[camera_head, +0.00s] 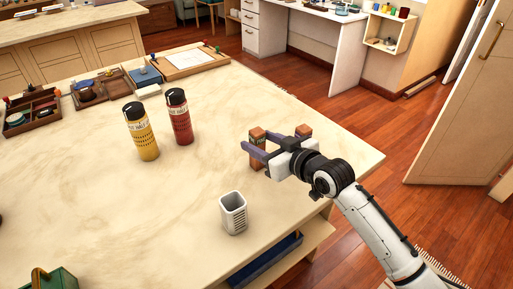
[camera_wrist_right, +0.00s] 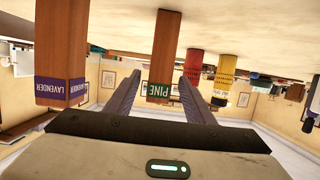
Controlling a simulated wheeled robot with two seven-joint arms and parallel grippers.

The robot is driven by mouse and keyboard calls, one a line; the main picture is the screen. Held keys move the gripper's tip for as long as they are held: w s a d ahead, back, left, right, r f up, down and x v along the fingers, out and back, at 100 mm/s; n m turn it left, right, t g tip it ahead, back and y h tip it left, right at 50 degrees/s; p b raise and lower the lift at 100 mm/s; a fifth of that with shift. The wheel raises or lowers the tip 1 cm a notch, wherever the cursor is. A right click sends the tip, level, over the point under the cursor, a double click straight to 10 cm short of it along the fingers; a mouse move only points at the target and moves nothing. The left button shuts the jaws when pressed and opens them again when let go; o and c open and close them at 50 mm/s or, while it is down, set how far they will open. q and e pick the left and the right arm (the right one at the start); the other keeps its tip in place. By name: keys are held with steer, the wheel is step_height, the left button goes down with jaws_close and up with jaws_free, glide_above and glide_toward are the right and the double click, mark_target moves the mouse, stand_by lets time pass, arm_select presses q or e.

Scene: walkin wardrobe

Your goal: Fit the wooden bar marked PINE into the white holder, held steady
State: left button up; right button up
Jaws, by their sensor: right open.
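The wooden bar marked PINE (camera_wrist_right: 162,60) has a green label and stands upright on the table. It shows partly behind my fingers in the head view (camera_head: 257,164). My right gripper (camera_head: 256,141) is open, with one finger on each side of the PINE bar and visible gaps in the wrist view (camera_wrist_right: 160,92). My left gripper is not in view.
A second wooden bar marked LAVENDER (camera_wrist_right: 60,50) stands beside the gripper, also in the head view (camera_head: 304,130). A yellow bottle (camera_head: 143,136) and a red bottle (camera_head: 180,120) stand to the left. Trays line the far edge. The table between bottles and holder is clear.

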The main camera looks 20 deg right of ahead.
steer(key=x, duration=0.5)
steer(key=shift+w+f, duration=0.2)
steer(key=shift+w, duration=0.1)
steer(key=c, duration=1.2)
steer(key=shift+o, duration=0.2)
step_height(320, 180, up, 9)
steer(key=s+d+n+g+y, duration=0.2)
steer(key=s+n+y, duration=0.1)
steer(key=s, duration=1)
steer(key=s+d+n+g+y, duration=0.2)
steer(key=s+n+g+y, duration=0.1)
steer(key=s, duration=1.1)
steer(key=shift+d+n+y+p, duration=0.3)
steer(key=shift+n+y, duration=0.2)
steer(key=shift+f+g, duration=0.1)
steer(key=shift+g, duration=0.2)
